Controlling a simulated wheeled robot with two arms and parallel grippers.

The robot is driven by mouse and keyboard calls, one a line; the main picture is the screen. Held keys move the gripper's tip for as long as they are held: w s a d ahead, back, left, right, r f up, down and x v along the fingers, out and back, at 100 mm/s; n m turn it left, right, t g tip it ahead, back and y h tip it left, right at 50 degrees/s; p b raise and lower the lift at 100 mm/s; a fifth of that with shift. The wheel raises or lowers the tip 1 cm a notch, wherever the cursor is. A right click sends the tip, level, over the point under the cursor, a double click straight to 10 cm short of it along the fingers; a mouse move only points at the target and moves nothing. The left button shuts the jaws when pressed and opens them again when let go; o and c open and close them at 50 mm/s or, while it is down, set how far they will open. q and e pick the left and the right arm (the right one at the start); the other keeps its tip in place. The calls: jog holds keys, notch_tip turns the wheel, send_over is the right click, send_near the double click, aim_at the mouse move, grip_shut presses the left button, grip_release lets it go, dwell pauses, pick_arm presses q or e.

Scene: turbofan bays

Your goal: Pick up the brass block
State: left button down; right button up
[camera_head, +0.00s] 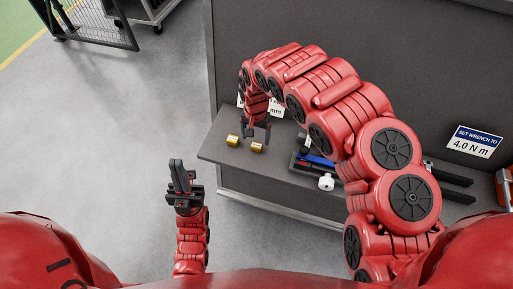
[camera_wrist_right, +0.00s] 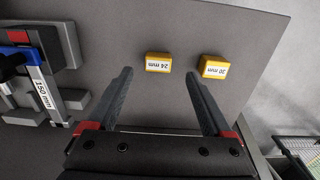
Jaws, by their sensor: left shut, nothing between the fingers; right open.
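Two small brass-yellow blocks lie on the grey shelf (camera_head: 215,153) near its left end. The block labelled "24 mm" (camera_wrist_right: 158,56) is the right one in the head view (camera_head: 256,147). The other (camera_wrist_right: 212,60), whose label seems to read "20 mm" or "30 mm", is the left one there (camera_head: 233,140). My right gripper (camera_head: 257,138) is open and empty over the shelf. In the right wrist view its fingers (camera_wrist_right: 160,76) point toward the blocks, with the "24 mm" block ahead between the fingertip lines. My left gripper (camera_head: 178,165) is shut and empty, away from the shelf.
A blue-and-grey tool labelled "150 mm" (camera_wrist_right: 35,72) lies on grey supports beside the blocks. A white round part (camera_head: 326,182) sits near the shelf's front edge. A sign reading "4.0 N m" (camera_head: 475,141) is on the back panel.

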aim_at(257, 145)
notch_tip(257, 145, down, 3)
jog(key=shift+s+f+p, duration=0.1)
jog(key=shift+p, duration=0.6)
jog(key=shift+d+f, duration=0.1)
jog(key=shift+f, duration=0.45)
grip_shut()
